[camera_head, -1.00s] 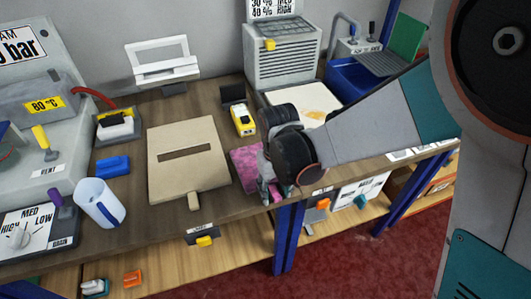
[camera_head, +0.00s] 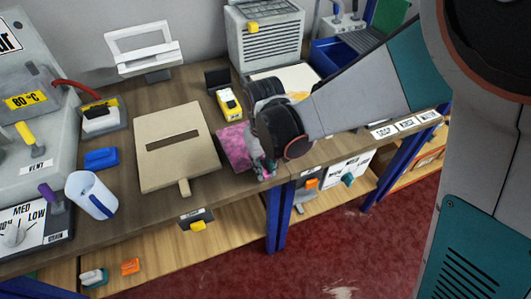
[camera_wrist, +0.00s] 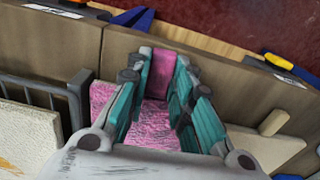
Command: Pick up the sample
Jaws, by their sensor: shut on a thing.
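The sample is a pink, textured piece (camera_head: 233,143) at the front of the bench, right of the beige board. My gripper (camera_head: 264,167) is at its right front side and hides part of it. In the wrist view both teal-lined fingers (camera_wrist: 160,80) are shut on the sample, whose mottled pink surface (camera_wrist: 158,125) shows between and beside them. A smoother, darker pink strip (camera_wrist: 162,70) stands at the fingertips, near the bench's front edge. Whether the sample is clear of the bench top cannot be told.
The beige board (camera_head: 178,150) with a slot lies left of the sample. A yellow device (camera_head: 229,104) is behind it, and a grey louvred box (camera_head: 265,40) farther back. A blue bench leg (camera_head: 277,220) is below.

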